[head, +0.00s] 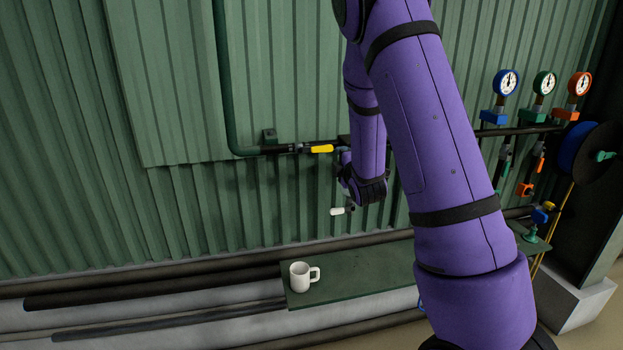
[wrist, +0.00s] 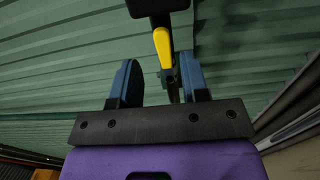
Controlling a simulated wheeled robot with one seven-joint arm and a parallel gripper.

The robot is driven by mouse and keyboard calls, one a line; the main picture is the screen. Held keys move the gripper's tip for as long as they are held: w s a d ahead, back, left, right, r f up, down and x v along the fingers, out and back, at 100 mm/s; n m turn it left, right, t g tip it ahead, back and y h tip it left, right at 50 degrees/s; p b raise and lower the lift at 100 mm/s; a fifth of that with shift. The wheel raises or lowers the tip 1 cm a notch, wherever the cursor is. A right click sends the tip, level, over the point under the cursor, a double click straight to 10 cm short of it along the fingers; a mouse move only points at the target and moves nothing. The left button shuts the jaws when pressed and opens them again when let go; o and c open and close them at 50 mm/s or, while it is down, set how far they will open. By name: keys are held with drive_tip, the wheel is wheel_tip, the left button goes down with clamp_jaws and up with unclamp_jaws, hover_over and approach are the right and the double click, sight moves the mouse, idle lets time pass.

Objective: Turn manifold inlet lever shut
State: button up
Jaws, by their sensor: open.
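The yellow inlet lever (head: 321,149) shows in the head view on the dark horizontal pipe, just left of my arm. It lies roughly along the pipe there. In the wrist view the yellow lever (wrist: 162,47) stands at the upper middle, with its dark shank reaching down between the fingers. My gripper (wrist: 160,70) is open, with one blue finger on each side of the lever's line. The lever is nearer the right finger; I cannot tell whether they touch. In the head view my arm hides the pipe to the right of the lever.
A green pipe (head: 224,80) comes down the corrugated wall to the dark pipe. A white-handled lever (head: 339,211) sits below my wrist. A white mug (head: 301,277) stands on a green shelf (head: 352,284). Gauges (head: 543,83) and a hose reel (head: 587,150) are at right.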

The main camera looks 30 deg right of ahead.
drive_tip(key=x, duration=0.8)
idle(0.7)
clamp_jaws()
drive_tip(key=w+a+f+m, duration=0.2)
drive_tip(key=a+f+m, duration=0.7)
drive_tip(key=m, duration=0.8)
drive_tip(key=shift+w+a+f+m, duration=0.3)
drive_tip(key=shift+w+a+f, duration=0.1)
drive_tip(key=shift+f, duration=0.4)
drive_tip(key=shift+c, duration=0.2)
unclamp_jaws()
drive_tip(key=v, duration=0.6)
drive_tip(key=shift+s, duration=0.1)
